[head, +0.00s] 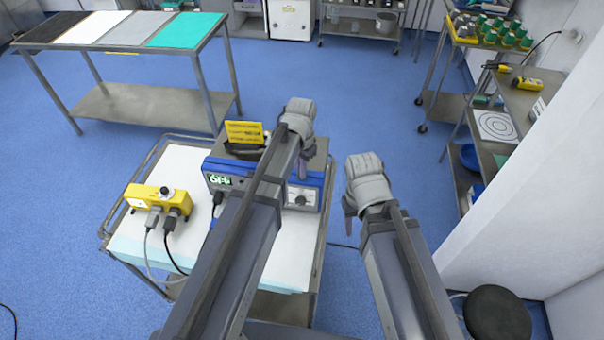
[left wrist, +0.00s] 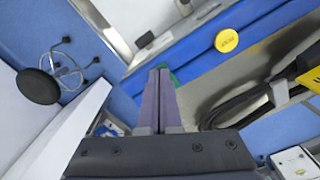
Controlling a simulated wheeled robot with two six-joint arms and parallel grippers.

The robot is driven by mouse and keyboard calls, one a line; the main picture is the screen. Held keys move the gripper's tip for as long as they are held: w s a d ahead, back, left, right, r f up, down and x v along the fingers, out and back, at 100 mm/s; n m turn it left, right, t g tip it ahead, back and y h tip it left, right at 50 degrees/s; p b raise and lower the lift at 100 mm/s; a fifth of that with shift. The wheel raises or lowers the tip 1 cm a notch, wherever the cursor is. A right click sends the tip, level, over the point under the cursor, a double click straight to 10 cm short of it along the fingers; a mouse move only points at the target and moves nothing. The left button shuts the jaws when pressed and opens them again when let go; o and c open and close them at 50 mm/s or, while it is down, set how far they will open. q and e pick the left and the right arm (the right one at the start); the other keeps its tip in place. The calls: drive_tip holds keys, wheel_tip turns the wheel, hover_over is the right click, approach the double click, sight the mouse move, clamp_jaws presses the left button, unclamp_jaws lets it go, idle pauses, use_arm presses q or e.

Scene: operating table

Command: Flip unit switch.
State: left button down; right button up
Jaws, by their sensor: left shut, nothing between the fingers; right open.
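The unit (head: 262,183) is a blue-and-grey box on a cart, with a lit green display (head: 219,180) and a pale panel with a dark knob (head: 301,198) on its front. Which part is the switch I cannot tell. My left gripper (head: 303,168) is over the unit's right part, its arm hiding the front's middle. In the left wrist view its purple fingers (left wrist: 160,72) are shut and empty, pointing at the unit's blue edge (left wrist: 185,48); a small green patch shows behind the tips. Contact cannot be told. My right gripper (head: 348,207) is open and empty, right of the cart.
A yellow box (head: 158,203) with plugged cables stands left on the cart (head: 125,243). A dark stool (head: 497,314) and white wall (head: 540,185) are at right. Open blue floor (head: 375,110) lies beyond.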

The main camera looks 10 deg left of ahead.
use_arm(q)
wheel_tip(320, 180, up, 7)
drive_tip(key=p, duration=0.7)
idle(0.3)
idle(0.3)
drive_tip(key=s+d+f+n+b, duration=0.1)
drive_tip(key=s+d+f+b, duration=0.1)
drive_tip(key=s, duration=0.6)
drive_tip(key=s+d+f+n+y+b, duration=0.1)
drive_tip(key=s+d+f+b, duration=0.1)
drive_tip(key=s, duration=0.6)
drive_tip(key=shift+d+f, duration=0.15)
drive_tip(key=shift+d, duration=0.75)
